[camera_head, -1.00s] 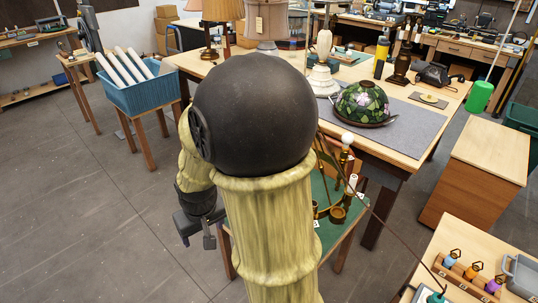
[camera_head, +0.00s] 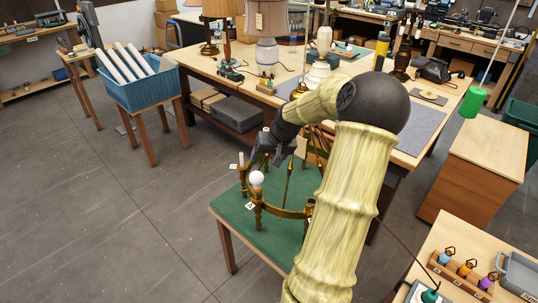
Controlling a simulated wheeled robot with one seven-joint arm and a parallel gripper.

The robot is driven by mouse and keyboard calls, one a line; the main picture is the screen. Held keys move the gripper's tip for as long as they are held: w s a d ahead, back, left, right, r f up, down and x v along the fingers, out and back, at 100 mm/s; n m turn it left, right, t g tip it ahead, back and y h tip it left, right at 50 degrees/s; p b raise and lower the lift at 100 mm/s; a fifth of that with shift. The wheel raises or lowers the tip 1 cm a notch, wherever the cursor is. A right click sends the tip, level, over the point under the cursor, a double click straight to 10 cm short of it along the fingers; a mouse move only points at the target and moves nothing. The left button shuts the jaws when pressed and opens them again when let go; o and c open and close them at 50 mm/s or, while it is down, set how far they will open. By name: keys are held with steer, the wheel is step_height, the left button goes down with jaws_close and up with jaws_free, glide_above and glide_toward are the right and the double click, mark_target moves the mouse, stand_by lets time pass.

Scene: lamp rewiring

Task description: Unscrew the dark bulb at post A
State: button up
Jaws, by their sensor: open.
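A brass fixture with several upright posts (camera_head: 257,216) stands on a green-topped table (camera_head: 240,225). One post at the front left carries a round white bulb (camera_head: 256,179). A slim pale candle-like sleeve (camera_head: 241,160) stands at the far left post. My gripper (camera_head: 265,163) is open, pointing down over the back left part of the fixture, behind and above the white bulb. I cannot make out a dark bulb; my dark gripper and arm cover part of the fixture. The small white label cards (camera_head: 250,206) are too small to read surely.
A large workbench (camera_head: 285,75) with lamps stands close behind the green table. A blue crate of white rolls (camera_head: 145,90) stands at the left. A small table at lower right holds a rack of coloured items (camera_head: 465,270). Floor left of the green table is clear.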

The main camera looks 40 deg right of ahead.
mark_target(255, 179)
steer(key=shift+w, duration=0.1)
steer(key=p+x, duration=0.3)
steer(key=x, duration=1.4)
steer(key=shift+f, duration=0.2)
